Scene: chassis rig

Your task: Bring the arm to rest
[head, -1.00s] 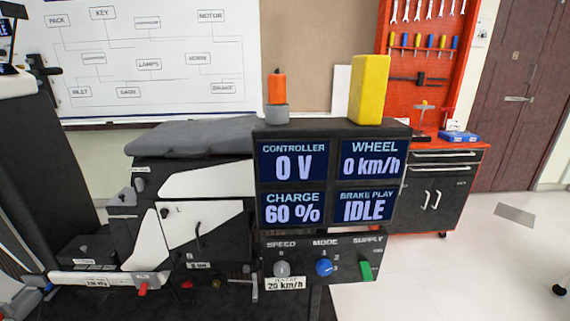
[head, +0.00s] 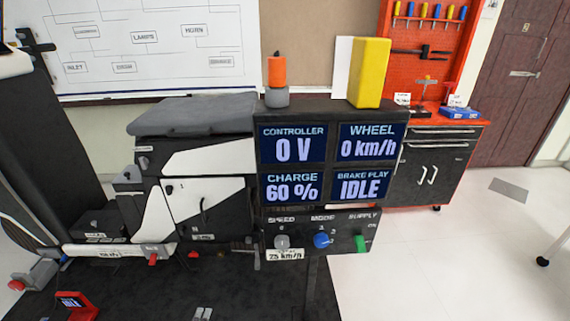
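Neither of my grippers can be made out in the head view, and no arm of mine clearly shows. The display panel (head: 330,164) stands in the middle. Its screens read controller 0 V, wheel 0 km/h, charge 60 % and brake play IDLE. Below it is the control box (head: 350,232) with a grey speed knob (head: 282,241), a blue mode knob (head: 322,240) and a green supply switch (head: 360,243). The scooter chassis (head: 210,162) with its grey seat (head: 190,116) stands left of the panel.
An orange lamp-like piece (head: 277,70) and a yellow block (head: 370,72) stand on the panel top. A small red-framed device (head: 76,305) lies on the dark mat (head: 150,290). A red tool cabinet (head: 432,165) is behind right. The pale floor at right is mostly clear.

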